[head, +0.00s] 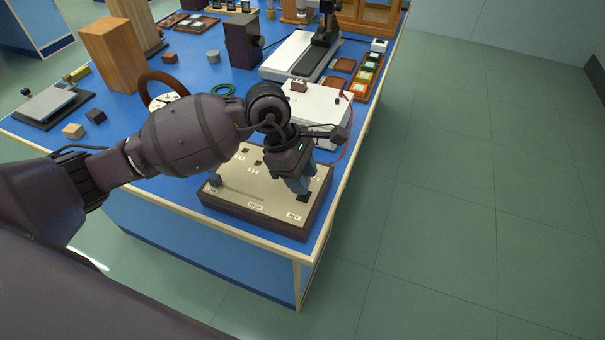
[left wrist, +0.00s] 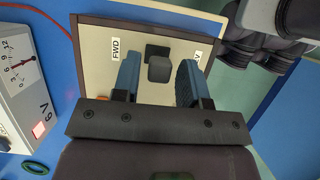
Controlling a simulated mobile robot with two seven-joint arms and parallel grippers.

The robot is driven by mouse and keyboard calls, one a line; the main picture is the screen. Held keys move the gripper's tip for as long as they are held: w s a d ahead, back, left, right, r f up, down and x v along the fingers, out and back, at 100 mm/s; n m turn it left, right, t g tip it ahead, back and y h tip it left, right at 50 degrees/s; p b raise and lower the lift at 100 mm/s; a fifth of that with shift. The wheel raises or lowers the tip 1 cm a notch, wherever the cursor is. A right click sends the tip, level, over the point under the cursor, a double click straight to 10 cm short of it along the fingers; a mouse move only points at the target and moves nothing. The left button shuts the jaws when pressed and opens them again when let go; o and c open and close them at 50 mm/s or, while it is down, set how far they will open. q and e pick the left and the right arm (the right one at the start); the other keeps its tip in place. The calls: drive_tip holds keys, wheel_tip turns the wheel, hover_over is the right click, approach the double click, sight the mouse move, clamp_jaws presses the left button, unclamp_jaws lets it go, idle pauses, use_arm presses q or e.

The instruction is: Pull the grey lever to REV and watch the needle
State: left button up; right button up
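The control board (head: 240,200) has a beige top and dark edge and lies at the bench's front corner. In the left wrist view its top (left wrist: 101,62) carries the labels FWD at left and REV at right. The grey lever (left wrist: 159,69) stands between them, its dark base behind it. My left gripper (left wrist: 158,80) is open, with one blue finger on each side of the lever; I cannot tell whether either touches. In the head view this gripper (head: 299,190) points down at the board's right part. A meter (left wrist: 20,64) with a red needle shows at left. My right gripper is not in view.
A white box (head: 318,106) with a red wire stands behind the board. A dark block (head: 214,180) sits on the board's left part. A brown ring (head: 160,82), wooden block (head: 112,55) and instruments fill the bench behind. Floor (head: 450,200) right of the bench is clear.

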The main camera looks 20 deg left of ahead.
use_arm(q)
clamp_jaws()
drive_tip(key=shift+s, duration=0.1)
drive_tip(key=shift+s+f+m+t, duration=0.15)
drive_tip(key=shift+s+m+t, duration=0.15)
drive_tip(key=shift+s+t, duration=0.7)
drive_tip(key=shift+s+f+m+t+b, duration=0.15)
drive_tip(key=shift+s+t+b, duration=0.2)
drive_tip(key=shift+t, duration=0.5)
drive_tip(key=shift+s+f+m+t+b, duration=0.15)
drive_tip(key=shift+s+t+b, duration=0.15)
drive_tip(key=shift+t, duration=0.55)
drive_tip(key=shift+o, duration=1.1)
unclamp_jaws()
drive_tip(key=shift+a, duration=0.1)
